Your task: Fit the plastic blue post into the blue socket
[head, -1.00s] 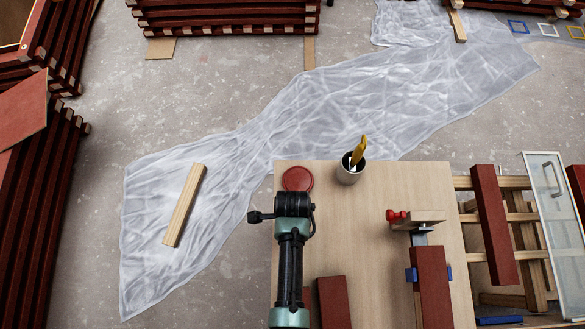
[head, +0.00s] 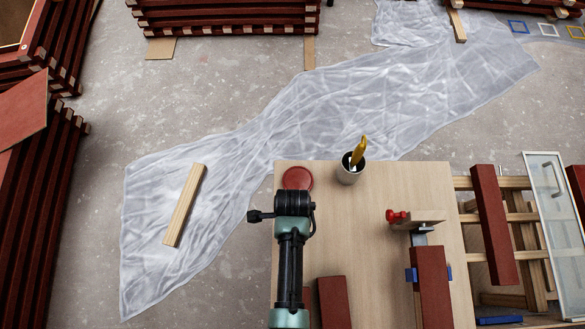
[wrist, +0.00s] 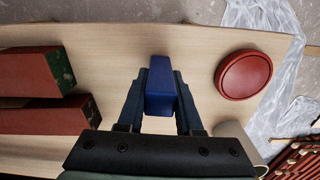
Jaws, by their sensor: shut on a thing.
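The blue post (wrist: 161,72) shows in the wrist view as a short blue block between the two dark fingers of my gripper (wrist: 160,98). My gripper is shut on it, over the pale wooden tabletop. In the head view my arm's dark end (head: 293,205) is over the table's left part, and the post is hidden there. I cannot pick out the blue socket for certain. A small blue square outline (head: 518,26) lies at the far top right, and blue pieces (head: 411,275) flank a red batten on the table.
A red disc (head: 297,178) and a grey cup (head: 349,172) with a yellow-handled tool stand near the table's (head: 375,225) back edge. Red battens (head: 334,302) lie at its front. A red-knobbed clamp (head: 397,216) is at the right. Plastic sheeting (head: 330,110) covers floor behind.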

